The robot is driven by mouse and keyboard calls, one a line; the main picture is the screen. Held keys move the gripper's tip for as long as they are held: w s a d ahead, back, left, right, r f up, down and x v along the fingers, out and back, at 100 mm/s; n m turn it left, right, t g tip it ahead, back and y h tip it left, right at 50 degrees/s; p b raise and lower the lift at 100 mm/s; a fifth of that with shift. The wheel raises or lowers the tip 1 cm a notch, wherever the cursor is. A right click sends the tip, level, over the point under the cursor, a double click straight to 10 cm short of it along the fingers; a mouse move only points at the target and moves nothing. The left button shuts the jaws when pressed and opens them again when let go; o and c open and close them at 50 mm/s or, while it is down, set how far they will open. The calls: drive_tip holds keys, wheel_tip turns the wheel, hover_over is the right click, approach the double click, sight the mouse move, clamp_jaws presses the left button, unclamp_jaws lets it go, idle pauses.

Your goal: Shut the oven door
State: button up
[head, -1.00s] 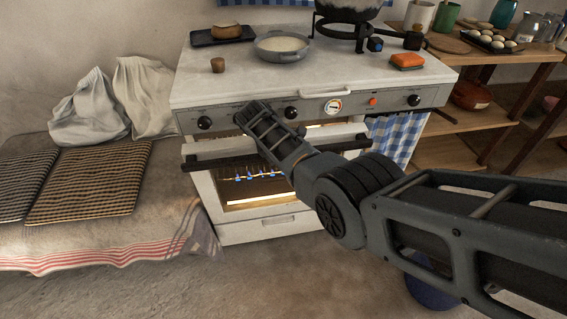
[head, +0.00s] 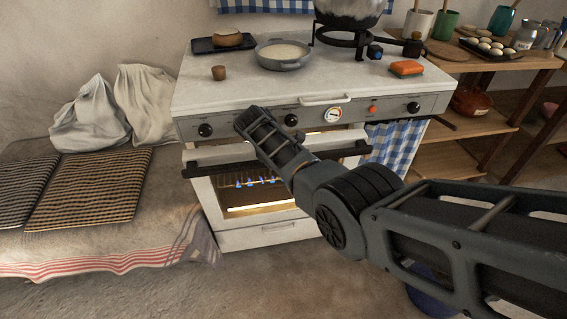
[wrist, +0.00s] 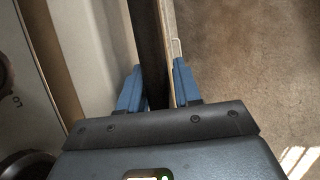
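The white oven door (head: 240,188) is ajar at the front of the stove. Its top edge leans out from the control panel, and light shows in the gap. A dark bar handle (head: 205,170) runs across the door's top; in the wrist view the bar (wrist: 150,40) passes between my fingers. My gripper (wrist: 156,85) has its blue fingers apart, one on each side of the bar, with a narrow gap visible on the right side. In the head view my forearm and wrist hide the middle of the door and handle, and the fingertips do not show there.
The stove top (head: 230,92) holds a pan (head: 283,62), a small brown cup (head: 218,73) and an orange sponge (head: 406,68). Flames burn inside the oven. A cloth-covered bench (head: 120,230) is at left, wooden shelves (head: 450,150) at right.

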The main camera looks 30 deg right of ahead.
drive_tip(key=p+v, duration=0.1)
drive_tip(key=v, duration=0.6)
drive_tip(key=shift+p, duration=0.3)
